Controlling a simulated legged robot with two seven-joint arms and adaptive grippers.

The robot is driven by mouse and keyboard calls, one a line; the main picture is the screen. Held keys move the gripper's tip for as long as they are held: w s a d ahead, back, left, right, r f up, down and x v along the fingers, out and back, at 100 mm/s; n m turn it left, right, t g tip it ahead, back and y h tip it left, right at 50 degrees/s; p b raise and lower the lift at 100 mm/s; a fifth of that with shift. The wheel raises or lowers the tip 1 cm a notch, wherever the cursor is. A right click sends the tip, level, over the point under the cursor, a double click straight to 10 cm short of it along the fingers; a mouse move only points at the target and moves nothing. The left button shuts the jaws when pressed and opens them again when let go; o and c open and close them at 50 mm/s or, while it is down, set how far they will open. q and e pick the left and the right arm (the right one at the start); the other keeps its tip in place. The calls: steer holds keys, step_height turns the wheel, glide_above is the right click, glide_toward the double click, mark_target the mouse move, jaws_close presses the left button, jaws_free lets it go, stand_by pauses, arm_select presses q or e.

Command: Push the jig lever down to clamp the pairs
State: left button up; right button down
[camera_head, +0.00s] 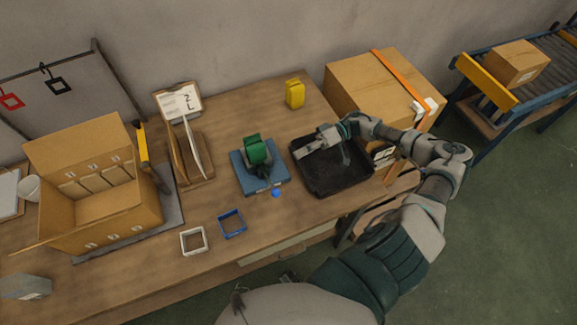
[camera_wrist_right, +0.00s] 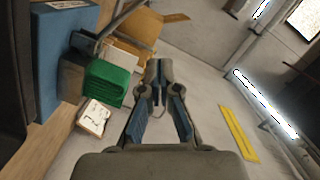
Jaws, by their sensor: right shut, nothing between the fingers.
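The jig has a blue base (camera_head: 247,182) on the table, left of a black tray. Green folded socks (camera_head: 257,150) stand upright in it; they also show in the right wrist view (camera_wrist_right: 107,83). A grey metal part, apparently the lever (camera_wrist_right: 85,43), shows beside the socks there; its exact position is hard to tell. A small blue ball (camera_head: 276,193) shows at the jig's front edge; I cannot tell if it is the lever's knob. My right gripper (camera_head: 305,149) is shut and empty above the tray, right of the jig and apart from it. My left gripper is out of view.
The black tray (camera_head: 337,190) lies below my right forearm. A white frame (camera_head: 193,241) and a blue frame (camera_head: 231,223) lie in front. An open cardboard box (camera_head: 105,215) stands left, a yellow block (camera_head: 294,93) behind, and a large carton (camera_head: 365,85) back right.

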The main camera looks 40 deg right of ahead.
steer(key=p, duration=0.1)
glide_above(268, 179)
steer(key=s+d, duration=0.1)
steer(key=d, duration=0.3)
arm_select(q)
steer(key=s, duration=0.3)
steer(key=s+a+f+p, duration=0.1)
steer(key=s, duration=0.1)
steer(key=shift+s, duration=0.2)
arm_select(e)
steer(key=s+a+f, duration=0.2)
steer(key=s, duration=0.1)
steer(key=shift+s+a+f, duration=0.15)
steer(key=shift+a+f, duration=0.15)
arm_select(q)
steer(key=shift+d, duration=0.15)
arm_select(e)
steer(key=shift+d, duration=0.1)
